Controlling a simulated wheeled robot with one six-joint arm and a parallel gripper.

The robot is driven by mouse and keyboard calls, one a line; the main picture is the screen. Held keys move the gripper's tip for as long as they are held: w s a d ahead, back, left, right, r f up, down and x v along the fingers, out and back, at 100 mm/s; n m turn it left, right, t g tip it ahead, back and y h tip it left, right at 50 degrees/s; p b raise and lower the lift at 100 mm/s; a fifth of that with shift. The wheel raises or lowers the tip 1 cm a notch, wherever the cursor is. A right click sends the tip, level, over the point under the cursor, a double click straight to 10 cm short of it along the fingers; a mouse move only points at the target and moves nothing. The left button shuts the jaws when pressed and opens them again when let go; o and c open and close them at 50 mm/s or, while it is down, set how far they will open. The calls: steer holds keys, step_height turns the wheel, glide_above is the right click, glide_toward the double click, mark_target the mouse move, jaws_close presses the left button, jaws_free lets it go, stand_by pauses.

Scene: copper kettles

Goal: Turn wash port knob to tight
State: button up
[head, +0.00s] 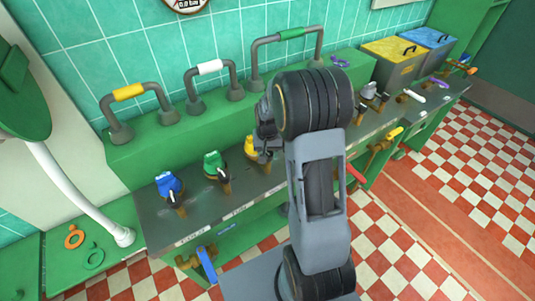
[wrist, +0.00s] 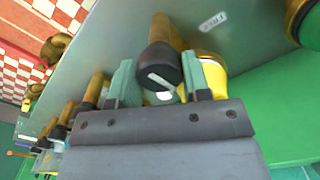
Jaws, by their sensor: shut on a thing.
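A dark round knob (wrist: 158,66) with a white pointer mark sits on a brass stem in the wrist view. A yellow fitting (wrist: 212,70) is right behind it. My gripper (wrist: 160,82) is shut on the knob, one green-padded finger on each side. In the head view my gripper (head: 264,122) is partly hidden by my arm, over the yellow fitting (head: 249,148) on the grey counter. The held knob is mostly hidden there. A small white label (wrist: 213,21) lies on the panel, and I cannot read it surely.
Similar blue (head: 168,185) and green (head: 213,163) fittings with dark knobs stand left along the counter. Grey pipe arches, one with a yellow band (head: 128,92), rise behind. Yellow-lidded (head: 394,48) and blue-lidded (head: 427,38) bins stand at the far right. The checkered floor (head: 400,270) is clear.

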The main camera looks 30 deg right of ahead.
mark_target(268, 153)
steer(key=shift+m, duration=0.6)
steer(key=o, duration=0.9)
steer(key=shift+r, duration=0.15)
step_height(268, 153, up, 14)
steer(key=shift+f+b, duration=0.2)
steer(key=shift+b, duration=0.15)
stand_by(0.3)
